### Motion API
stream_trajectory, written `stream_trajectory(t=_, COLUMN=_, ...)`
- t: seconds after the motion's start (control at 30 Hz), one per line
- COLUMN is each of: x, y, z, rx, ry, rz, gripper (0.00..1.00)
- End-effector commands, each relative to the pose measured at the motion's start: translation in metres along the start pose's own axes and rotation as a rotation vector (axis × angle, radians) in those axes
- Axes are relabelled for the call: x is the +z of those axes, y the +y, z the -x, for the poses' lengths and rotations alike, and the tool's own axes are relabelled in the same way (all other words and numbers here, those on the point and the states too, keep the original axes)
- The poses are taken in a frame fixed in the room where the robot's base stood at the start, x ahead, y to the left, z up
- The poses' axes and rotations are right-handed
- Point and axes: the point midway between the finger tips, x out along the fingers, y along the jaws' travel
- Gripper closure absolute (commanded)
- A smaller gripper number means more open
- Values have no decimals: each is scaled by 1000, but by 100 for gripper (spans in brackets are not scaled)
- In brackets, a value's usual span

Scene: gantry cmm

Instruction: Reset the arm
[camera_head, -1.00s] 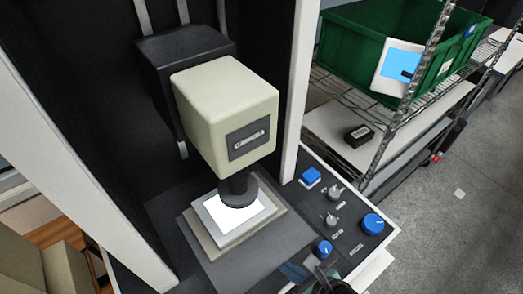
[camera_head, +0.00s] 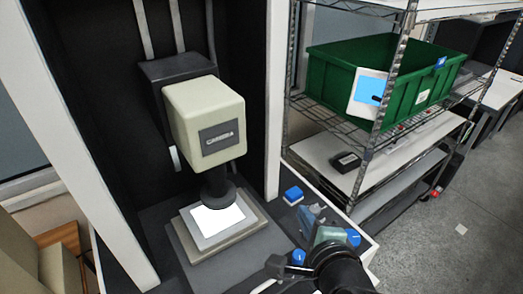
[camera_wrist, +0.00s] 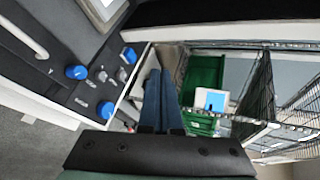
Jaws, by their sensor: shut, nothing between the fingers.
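My gripper (camera_head: 312,212) is in the lower middle of the head view, at the end of my dark arm, in front of the control panel (camera_head: 270,268) of the camera machine. In the wrist view its two blue fingers (camera_wrist: 160,75) lie side by side, shut with nothing between them. They point toward the shelf side, to the right of the panel. The arm hides part of the panel in the head view. I cannot tell how far above the panel the fingers are.
The machine's cream camera head (camera_head: 205,122) hangs over a lit plate (camera_head: 216,219). Blue knobs (camera_wrist: 76,72) stand on the panel. A wire shelf (camera_head: 318,112) at the right holds a green bin (camera_head: 335,75) and a small black device (camera_head: 345,161). Grey floor (camera_head: 450,235) is open at right.

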Motion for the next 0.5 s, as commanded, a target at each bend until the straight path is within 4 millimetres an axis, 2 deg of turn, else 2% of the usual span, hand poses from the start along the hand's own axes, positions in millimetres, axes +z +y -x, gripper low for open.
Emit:
stream_trajectory(t=0.03, x=12, y=-37, z=4, rx=-97, ry=16, rz=156, gripper=100)
stream_trajectory(t=0.1, x=28, y=-87, z=16, rx=-229, ry=63, rz=382, gripper=100)
stream_trajectory(t=0.17, x=44, y=-128, z=31, rx=-340, ry=119, rz=568, gripper=100)
stream_trajectory(t=0.2, x=56, y=-153, z=44, rx=-414, ry=165, rz=688, gripper=100)
stream_trajectory(t=0.27, x=73, y=-189, z=68, rx=-521, ry=248, rz=857, gripper=100)
stream_trajectory(t=0.3, x=86, y=-211, z=86, rx=-591, ry=311, rz=964, gripper=100)
stream_trajectory(t=0.4, x=115, y=-257, z=136, rx=-750, ry=494, rz=1198, gripper=100)
stream_trajectory(t=0.5, x=139, y=-288, z=186, rx=-869, ry=689, rz=1370, gripper=100)
